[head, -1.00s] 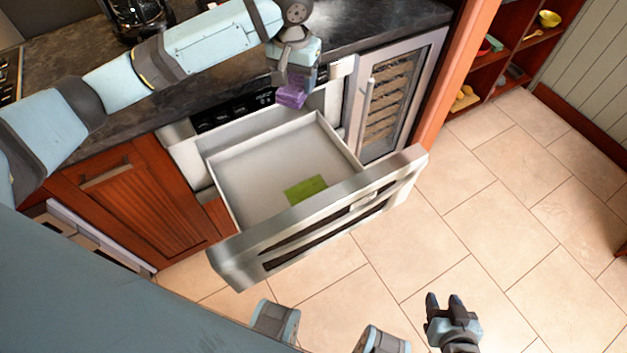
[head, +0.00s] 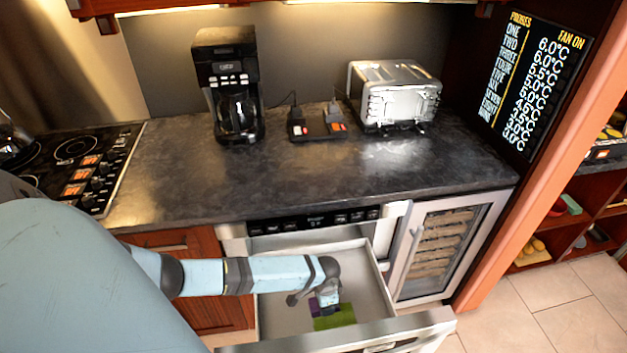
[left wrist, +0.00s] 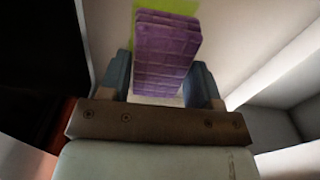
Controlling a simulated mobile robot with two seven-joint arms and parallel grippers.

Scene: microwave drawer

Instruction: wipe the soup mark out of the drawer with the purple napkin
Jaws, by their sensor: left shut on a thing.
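The microwave drawer (head: 274,310) is pulled open below the counter. A green soup mark (head: 337,317) lies on its floor near the front; part of it also shows in the left wrist view (left wrist: 192,6). My left gripper (head: 322,302) is down inside the drawer, at the mark's back edge. In the left wrist view, its two fingers (left wrist: 163,85) are shut on the folded purple napkin (left wrist: 166,45). The napkin's far end overlaps the green mark in that view; I cannot tell whether it touches. In the head view the napkin is mostly hidden behind the gripper. My right gripper is out of view.
A coffee maker (head: 231,90), two small devices (head: 316,122) and a toaster (head: 394,95) stand on the dark counter (head: 300,175). A cooktop (head: 75,160) is at the left. A glass-door cooler (head: 446,248) adjoins the drawer's right side.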

